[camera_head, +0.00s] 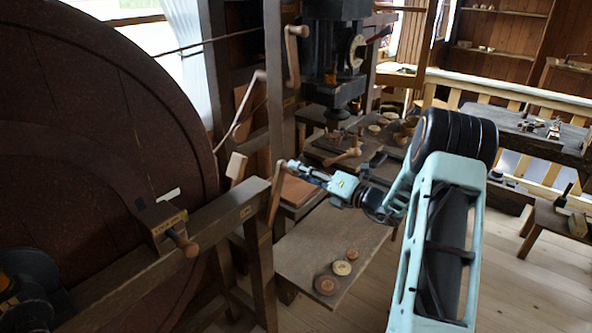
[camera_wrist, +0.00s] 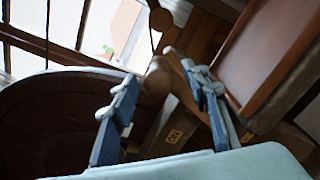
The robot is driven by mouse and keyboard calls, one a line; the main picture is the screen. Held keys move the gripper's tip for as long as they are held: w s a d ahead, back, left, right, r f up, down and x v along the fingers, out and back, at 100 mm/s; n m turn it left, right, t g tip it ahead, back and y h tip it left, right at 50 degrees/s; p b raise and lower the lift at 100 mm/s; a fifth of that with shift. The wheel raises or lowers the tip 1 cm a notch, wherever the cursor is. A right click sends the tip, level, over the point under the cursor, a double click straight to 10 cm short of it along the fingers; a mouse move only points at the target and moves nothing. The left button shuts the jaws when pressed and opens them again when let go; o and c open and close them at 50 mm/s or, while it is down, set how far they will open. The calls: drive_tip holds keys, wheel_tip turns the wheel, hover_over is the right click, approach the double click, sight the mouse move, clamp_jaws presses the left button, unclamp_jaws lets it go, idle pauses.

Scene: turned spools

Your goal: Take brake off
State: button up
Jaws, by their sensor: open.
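A wooden lever (camera_head: 274,203) with a rounded knob at its upper end stands by the dark frame post, beside the big dark red-brown wheel (camera_head: 95,150). Which lever is the brake is not readable from the pictures. My gripper (camera_head: 293,166) is at the knob of this lever, its fingers apart. In the wrist view the rounded knob (camera_wrist: 158,76) shows between the two open fingers of my gripper (camera_wrist: 160,92); whether they touch it I cannot tell. A pale wooden block (camera_head: 236,167) sits near the wheel's rim.
Another crank-like wooden handle (camera_head: 293,58) and a bent lever (camera_head: 250,92) hang on the posts above. A box with a wooden peg (camera_head: 183,242) sits on the front beam. A low bench (camera_head: 325,245) carries three round wooden pieces.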

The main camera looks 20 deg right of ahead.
drive_tip(key=v, duration=0.9)
drive_tip(key=shift+s+d, duration=0.2)
drive_tip(key=shift+s, duration=0.05)
